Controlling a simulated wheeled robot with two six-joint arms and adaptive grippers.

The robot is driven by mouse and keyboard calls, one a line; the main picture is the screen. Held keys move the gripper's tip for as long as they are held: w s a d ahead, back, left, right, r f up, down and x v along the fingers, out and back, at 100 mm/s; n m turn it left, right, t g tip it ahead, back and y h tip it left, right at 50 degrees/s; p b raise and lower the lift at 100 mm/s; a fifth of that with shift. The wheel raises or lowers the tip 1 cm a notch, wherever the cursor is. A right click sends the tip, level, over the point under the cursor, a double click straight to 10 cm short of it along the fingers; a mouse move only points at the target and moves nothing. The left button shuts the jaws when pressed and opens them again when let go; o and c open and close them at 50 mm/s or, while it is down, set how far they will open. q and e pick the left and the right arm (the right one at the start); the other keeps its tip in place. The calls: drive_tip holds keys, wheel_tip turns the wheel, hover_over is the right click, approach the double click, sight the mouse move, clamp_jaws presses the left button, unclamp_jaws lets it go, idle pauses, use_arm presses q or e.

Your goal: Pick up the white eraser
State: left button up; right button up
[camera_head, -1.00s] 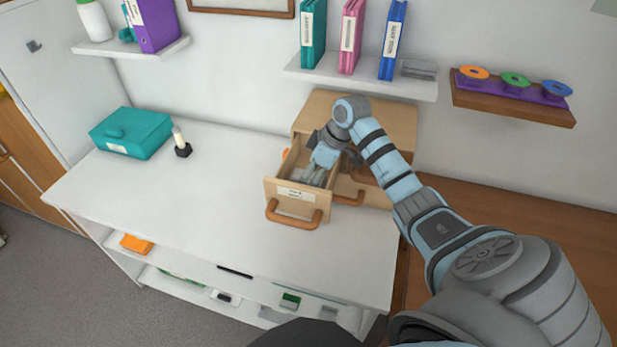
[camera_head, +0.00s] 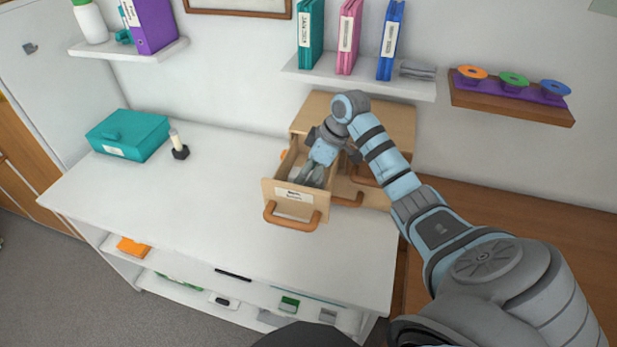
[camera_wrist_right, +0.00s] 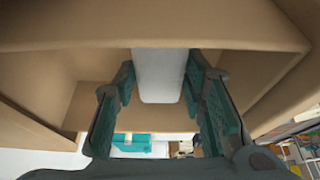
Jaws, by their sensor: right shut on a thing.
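The white eraser (camera_wrist_right: 160,75) is a pale block with rounded corners in the right wrist view, between the teal-padded fingers of my right gripper (camera_wrist_right: 160,95). The gripper is shut on it. In the head view my right gripper (camera_head: 313,175) reaches down into the open wooden drawer (camera_head: 292,196), and the eraser is largely hidden there. The drawer walls surround the gripper in the wrist view. My left gripper is not in view.
The drawer belongs to a small wooden cabinet (camera_head: 402,125) on the white desk (camera_head: 190,215). A teal box (camera_head: 128,137) and a small dark-based holder (camera_head: 180,150) stand to the left. A shelf with binders (camera_head: 348,40) hangs above. The desk's middle left is clear.

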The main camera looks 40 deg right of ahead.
wheel_tip(320, 180, up, 12)
drive_tip(key=p, duration=0.2)
wheel_tip(320, 180, up, 8)
drive_tip(key=p, duration=0.7)
hover_over(309, 174)
drive_tip(key=shift+f, duration=0.1)
drive_tip(key=shift+f, duration=0.1)
